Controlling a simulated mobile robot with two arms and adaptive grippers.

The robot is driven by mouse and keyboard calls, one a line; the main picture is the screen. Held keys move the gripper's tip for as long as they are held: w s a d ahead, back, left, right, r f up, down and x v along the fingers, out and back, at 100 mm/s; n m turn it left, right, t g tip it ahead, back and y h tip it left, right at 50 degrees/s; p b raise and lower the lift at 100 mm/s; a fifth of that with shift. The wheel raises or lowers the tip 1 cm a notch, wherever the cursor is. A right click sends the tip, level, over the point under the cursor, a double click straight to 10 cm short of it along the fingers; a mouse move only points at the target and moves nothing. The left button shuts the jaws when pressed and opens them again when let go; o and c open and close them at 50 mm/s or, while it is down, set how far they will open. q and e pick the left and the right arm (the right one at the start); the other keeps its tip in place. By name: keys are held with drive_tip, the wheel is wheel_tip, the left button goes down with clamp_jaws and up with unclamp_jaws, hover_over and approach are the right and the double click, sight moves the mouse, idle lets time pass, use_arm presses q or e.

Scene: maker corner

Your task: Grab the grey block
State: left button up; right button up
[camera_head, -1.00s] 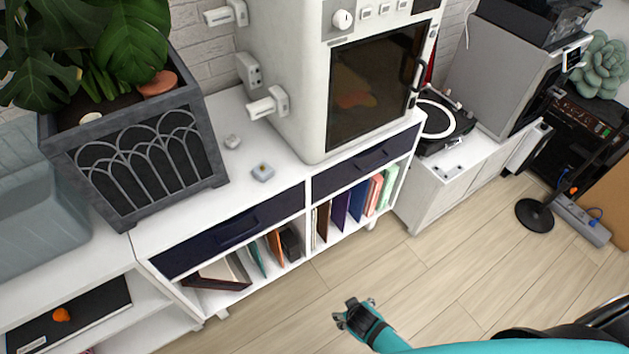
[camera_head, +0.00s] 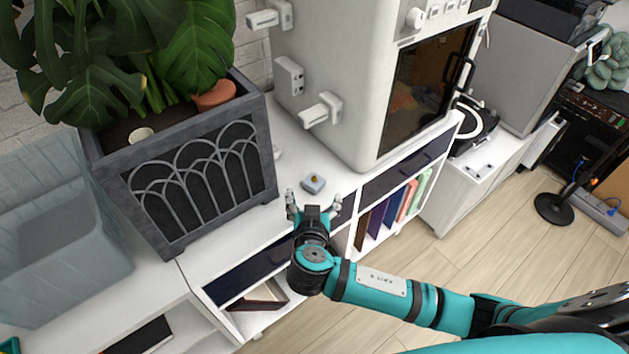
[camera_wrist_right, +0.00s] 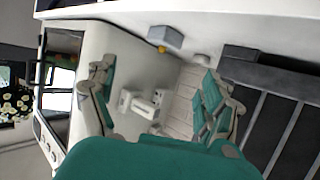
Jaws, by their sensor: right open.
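The grey block (camera_head: 313,183) is small, with a yellowish knob on top, and sits on the white cabinet top between the planter and the white machine. It also shows in the right wrist view (camera_wrist_right: 166,38), near the top, beyond the fingertips. My right gripper (camera_head: 314,203) is open and empty just in front of the block, at the cabinet's front edge, and does not visibly touch it. Its two teal-padded fingers stand wide apart in the right wrist view (camera_wrist_right: 155,85).
A dark planter (camera_head: 200,185) with a large leafy plant stands left of the block. The white oven-like machine (camera_head: 350,70) stands to the right, with fittings on its side. A small pale object (camera_head: 277,153) lies by the planter. A translucent bin (camera_head: 60,245) is at far left.

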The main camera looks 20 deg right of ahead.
sight(314, 179)
drive_tip(key=x, duration=0.4)
drive_tip(key=shift+w+f, duration=0.1)
drive_tip(key=shift+w, duration=0.2)
drive_tip(key=p+x, duration=0.1)
drive_tip(key=x, duration=0.3)
drive_tip(key=shift+w+d+f+p, duration=0.1)
drive_tip(key=shift+w+f+p, duration=0.15)
drive_tip(key=shift+w+p, duration=0.15)
drive_tip(key=shift+w+f, duration=0.15)
drive_tip(key=shift+f, duration=0.05)
use_arm(q)
drive_tip(key=shift+w+a+r, duration=0.1)
drive_tip(key=shift+a+r, duration=0.15)
drive_tip(key=shift+r, duration=0.3)
drive_tip(key=shift+w+a+r, duration=0.1)
drive_tip(key=shift+a+r, duration=0.15)
drive_tip(key=shift+r, duration=0.25)
use_arm(e)
drive_tip(key=shift+c, duration=0.4)
drive_tip(key=c, duration=1.3)
drive_tip(key=shift+r, duration=0.1)
